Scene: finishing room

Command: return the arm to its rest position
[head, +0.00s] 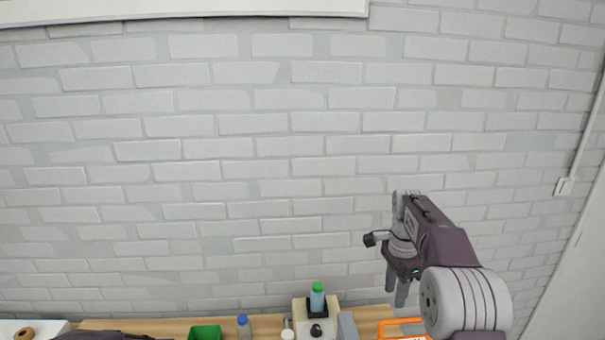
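My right arm comes in from the lower right, raised in front of the brick wall.
A wooden table (172,325) runs along the bottom. On it are a green bin (205,332), a blue-capped bottle (243,325), a green-capped bottle (317,298) on a pale device (301,312), a grey block (347,325) and an orange-framed item (388,325).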

